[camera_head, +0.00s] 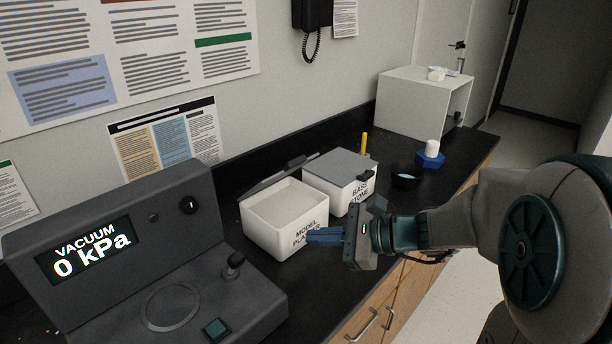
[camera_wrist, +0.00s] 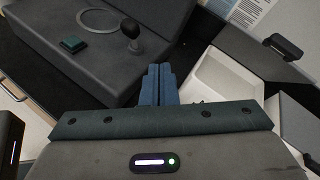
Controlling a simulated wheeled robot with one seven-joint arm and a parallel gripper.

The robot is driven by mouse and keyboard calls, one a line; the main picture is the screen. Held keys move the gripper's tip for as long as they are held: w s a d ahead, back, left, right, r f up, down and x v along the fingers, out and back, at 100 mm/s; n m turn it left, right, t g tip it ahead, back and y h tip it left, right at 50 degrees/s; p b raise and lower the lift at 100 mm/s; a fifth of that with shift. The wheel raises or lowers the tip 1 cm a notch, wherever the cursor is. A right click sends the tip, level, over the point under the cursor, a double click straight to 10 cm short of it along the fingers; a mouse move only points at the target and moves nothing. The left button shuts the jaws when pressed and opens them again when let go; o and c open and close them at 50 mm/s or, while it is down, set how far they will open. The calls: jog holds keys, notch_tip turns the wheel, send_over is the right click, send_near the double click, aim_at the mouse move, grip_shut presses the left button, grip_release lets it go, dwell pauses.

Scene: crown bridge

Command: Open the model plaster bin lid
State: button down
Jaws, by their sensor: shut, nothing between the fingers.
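The model plaster bin (camera_head: 272,237) is a white box on the black counter, with "MODEL PLASTER" lettered on its front. Its grey lid (camera_head: 279,177) stands raised and tilted at the back, so the pale inside shows. In the wrist view the open bin (camera_wrist: 222,80) is to the right of my fingers, with the lid (camera_wrist: 262,52) tilted beyond it. My gripper (camera_head: 312,236) is shut and empty, its blue fingers at the bin's front right, covering part of the lettering. The fingers also show in the wrist view (camera_wrist: 158,84). I cannot tell whether they touch the bin.
The base stone bin (camera_head: 328,196), with its grey lid down, stands just right. The vacuum unit (camera_head: 150,270) fills the left, its lever (camera_head: 233,264) near the plaster bin. A dark bowl (camera_head: 405,178), a blue stand (camera_head: 430,160) and a white open box (camera_head: 400,104) are farther right.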

aim_at(279, 174)
jog(key=w+d+f+m+t+b, duration=0.2)
jog(key=w+d+m+t, duration=0.6)
jog(key=w, duration=0.3)
jog(key=w+a+r+m+p, duration=0.1)
jog(key=w+a+r+p, duration=0.2)
jog(key=w+a, duration=0.6)
jog(key=shift+a+r+m+h+p, duration=0.2)
jog(key=shift+a+m+h+p, duration=0.1)
jog(key=shift+a+p, duration=0.4)
jog(key=shift+w+d+r, duration=0.1)
jog(key=shift+d, duration=0.1)
